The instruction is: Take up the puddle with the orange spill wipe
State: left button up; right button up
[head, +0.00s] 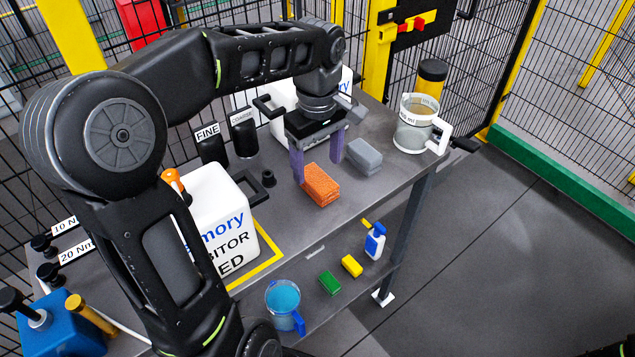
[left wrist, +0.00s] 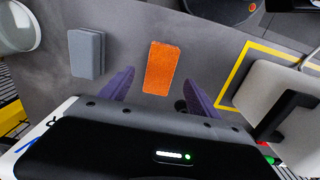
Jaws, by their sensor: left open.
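The orange spill wipe (head: 321,187) is a speckled orange block lying on the grey bench top. It also shows in the left wrist view (left wrist: 163,66), between and just beyond the fingertips. My left gripper (head: 318,172) points down over the wipe with its purple fingers apart; it is open and empty, and the left wrist view shows both fingers (left wrist: 160,82) clear of the wipe. A similar grey block (head: 364,156) lies to the right of the wipe, and also shows in the left wrist view (left wrist: 87,53). I cannot make out a puddle. My right gripper is not in view.
A clear jug (head: 413,135) stands at the bench's right end. A white labelled box (head: 222,215) and black FINE and COARSE holders (head: 211,147) stand to the left. A lower shelf holds a blue jug (head: 283,298), green and yellow blocks (head: 330,283) and a spray bottle (head: 375,243).

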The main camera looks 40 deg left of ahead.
aim_at(317, 179)
pick_arm(q)
jog(key=shift+f+p, duration=0.4)
jog(key=shift+f, duration=2.2)
jog(key=shift+c, duration=0.2)
jog(key=c, duration=1.4)
notch_tip(317, 179, up, 10)
